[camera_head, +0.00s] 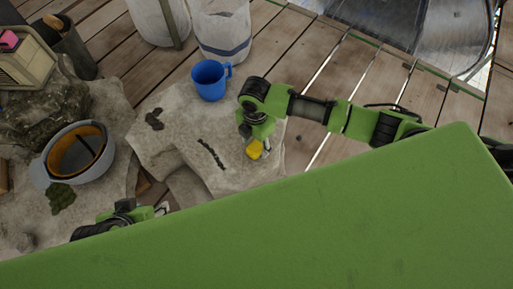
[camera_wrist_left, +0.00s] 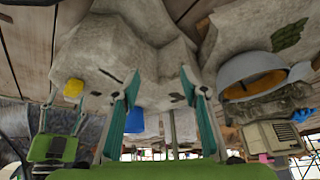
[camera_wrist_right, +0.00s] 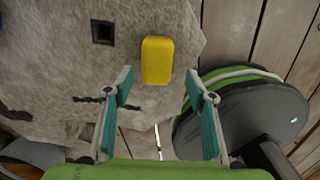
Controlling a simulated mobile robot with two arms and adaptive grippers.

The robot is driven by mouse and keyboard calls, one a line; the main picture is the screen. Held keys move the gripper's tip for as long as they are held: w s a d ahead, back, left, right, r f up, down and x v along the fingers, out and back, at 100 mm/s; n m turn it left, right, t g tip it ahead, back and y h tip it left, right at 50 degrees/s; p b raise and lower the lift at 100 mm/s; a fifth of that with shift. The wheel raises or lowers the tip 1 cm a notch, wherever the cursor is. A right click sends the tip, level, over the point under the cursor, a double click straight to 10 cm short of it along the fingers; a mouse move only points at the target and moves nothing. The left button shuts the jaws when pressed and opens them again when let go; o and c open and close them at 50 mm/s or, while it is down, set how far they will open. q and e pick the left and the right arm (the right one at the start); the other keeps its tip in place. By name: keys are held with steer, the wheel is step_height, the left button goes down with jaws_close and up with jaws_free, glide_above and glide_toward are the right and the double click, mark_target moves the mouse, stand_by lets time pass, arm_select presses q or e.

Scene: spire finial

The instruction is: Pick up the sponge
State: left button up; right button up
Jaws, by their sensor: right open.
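The yellow sponge (camera_head: 254,149) lies on the pale stone block (camera_head: 185,125), close to its right edge. In the right wrist view the sponge (camera_wrist_right: 157,60) is upright in the picture, centred ahead of the fingertips. My right gripper (camera_head: 262,143) is right beside the sponge. In its wrist view my right gripper (camera_wrist_right: 158,82) is open and empty, its fingers spread wider than the sponge. My left gripper (camera_wrist_left: 158,75) is open with nothing between its fingers, low at the front of the block. The left wrist view shows the sponge (camera_wrist_left: 73,88) far off to the left.
A blue mug (camera_head: 210,80) stands at the block's back. A grey helmet (camera_head: 76,153) with an orange inside lies on the rocks at left. White buckets (camera_head: 222,30) stand behind. A beige radio-like box (camera_head: 25,62) is far left. Wooden planks (camera_head: 330,80) lie right of the block.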

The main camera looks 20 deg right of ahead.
mark_target(255, 147)
steer(key=f, duration=0.1)
steer(key=f+b, duration=0.1)
steer(key=f, duration=0.2)
steer(key=shift+w+a+b, duration=0.1)
steer(key=shift+w+b, duration=0.15)
steer(key=shift+b, duration=0.15)
steer(key=shift+f, duration=0.15)
arm_select(q)
steer(key=w+d+r+t, duration=0.1)
steer(key=w+r+t, duration=0.1)
steer(key=w, duration=0.3)
steer(key=w+d+r+t+h, duration=0.1)
steer(key=w+d+r+t, duration=0.1)
steer(key=w, duration=0.3)
steer(key=shift+d+r+t, duration=0.2)
steer(key=shift+r+t, duration=0.5)
steer(key=shift+r, duration=0.2)
arm_select(e)
steer(key=c, duration=1.2)
